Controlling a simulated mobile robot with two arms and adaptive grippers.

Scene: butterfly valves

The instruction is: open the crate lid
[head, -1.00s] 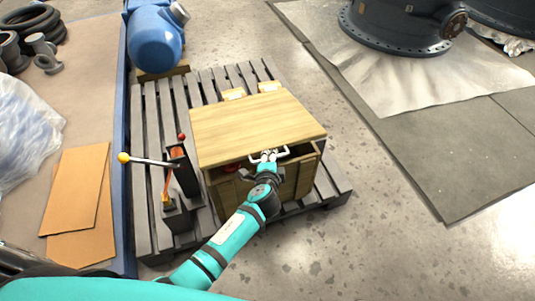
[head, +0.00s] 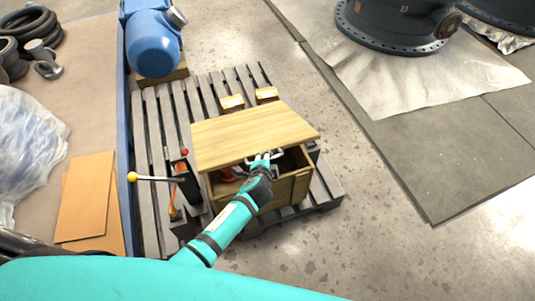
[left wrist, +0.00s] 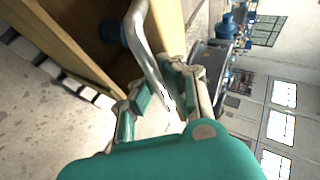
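The wooden crate (head: 290,188) stands on the slatted pallet. Its pale wooden lid (head: 250,136) is partly raised at the near edge, with a dark gap beneath it. Something red shows inside. My left gripper (head: 264,160) is at the metal lid handle (head: 279,154) on the near edge. In the left wrist view, the bent handle (left wrist: 148,62) passes between the fingers of my left gripper (left wrist: 156,82), which are closed around it. My right gripper is not in view.
A lever with a yellow knob (head: 132,176) stands left of the crate, near a red knob (head: 184,152). A blue motor (head: 152,42) is behind left.

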